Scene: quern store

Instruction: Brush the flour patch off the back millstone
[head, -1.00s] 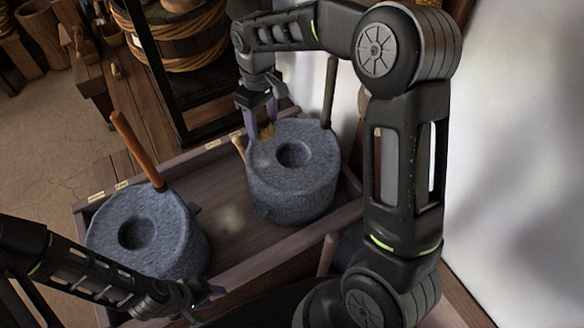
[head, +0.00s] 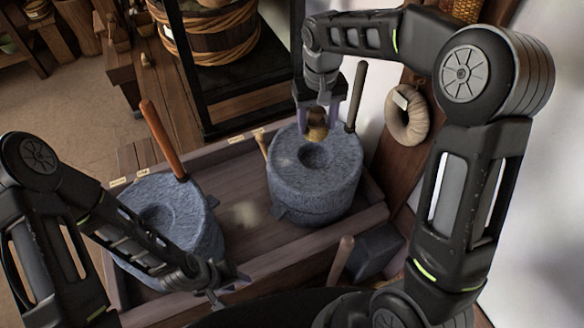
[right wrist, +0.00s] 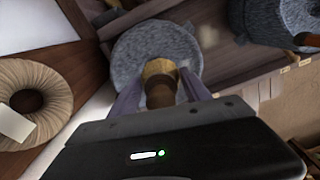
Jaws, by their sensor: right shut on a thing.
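The back millstone (head: 312,187) is a round grey stone with a central hollow and a dark upright handle, in the wooden trough. My right gripper (head: 318,118) is over its far rim, shut on a brush (head: 317,134) with tan bristles. The brush also shows between the fingers in the right wrist view (right wrist: 160,68), over the stone (right wrist: 135,45). I cannot tell whether the bristles touch the stone. No flour patch stands out clearly on its top; the brush hides part of it. My left gripper (head: 226,284) is low at the trough's front; its jaws are unclear.
A second millstone (head: 205,232) with an orange handle (head: 163,140) stands at left, partly behind my left arm. A pale patch (head: 247,212) lies on the trough floor between the stones. A rope ring (head: 405,118) hangs at right. A wooden handle (head: 341,262) stands near the front.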

